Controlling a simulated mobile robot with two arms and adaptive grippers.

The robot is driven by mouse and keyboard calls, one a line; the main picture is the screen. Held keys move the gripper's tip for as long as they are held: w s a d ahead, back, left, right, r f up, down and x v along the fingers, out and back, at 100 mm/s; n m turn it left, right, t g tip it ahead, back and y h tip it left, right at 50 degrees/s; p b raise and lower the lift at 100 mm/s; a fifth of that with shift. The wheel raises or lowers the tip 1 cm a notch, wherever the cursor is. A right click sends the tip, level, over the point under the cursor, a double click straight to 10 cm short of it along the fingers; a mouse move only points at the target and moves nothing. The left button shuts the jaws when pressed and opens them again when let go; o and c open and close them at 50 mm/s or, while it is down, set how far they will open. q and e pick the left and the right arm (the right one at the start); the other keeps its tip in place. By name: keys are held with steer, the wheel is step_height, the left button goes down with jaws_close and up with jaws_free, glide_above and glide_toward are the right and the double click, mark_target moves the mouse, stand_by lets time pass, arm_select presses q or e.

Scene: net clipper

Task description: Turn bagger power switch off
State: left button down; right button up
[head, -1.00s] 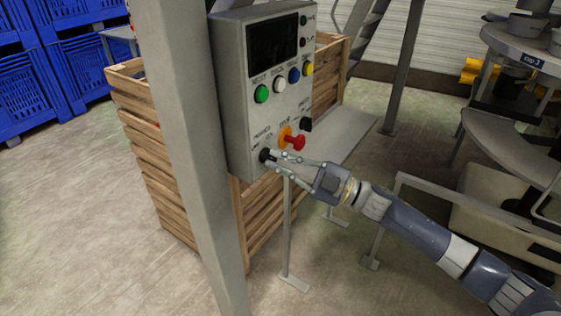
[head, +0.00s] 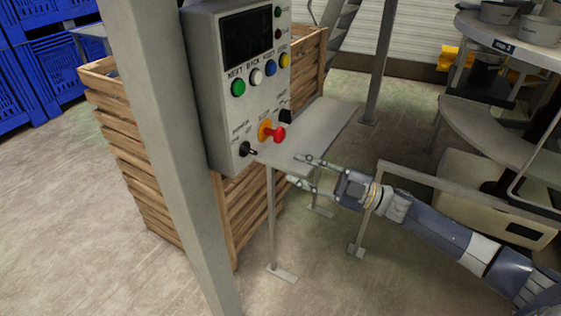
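The grey control box (head: 207,90) hangs on a post at the upper middle of the head view. The black power switch (head: 247,149) sits at its lower left, below a label reading POWER; its lever points to the right, and I cannot read its set position. My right gripper (head: 296,171) is to the right of the switch and apart from it. Its two fingers are spread, with nothing between them. My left gripper is not in view.
A red emergency button (head: 275,134) on an orange base and a black knob (head: 285,116) are near the switch. Green, white, blue and yellow buttons sit above. A grey post (head: 165,130) stands left of the box. A wooden crate (head: 150,190) is behind; a metal rail (head: 450,192) is right.

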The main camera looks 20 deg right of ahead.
steer(key=shift+v, duration=1.1)
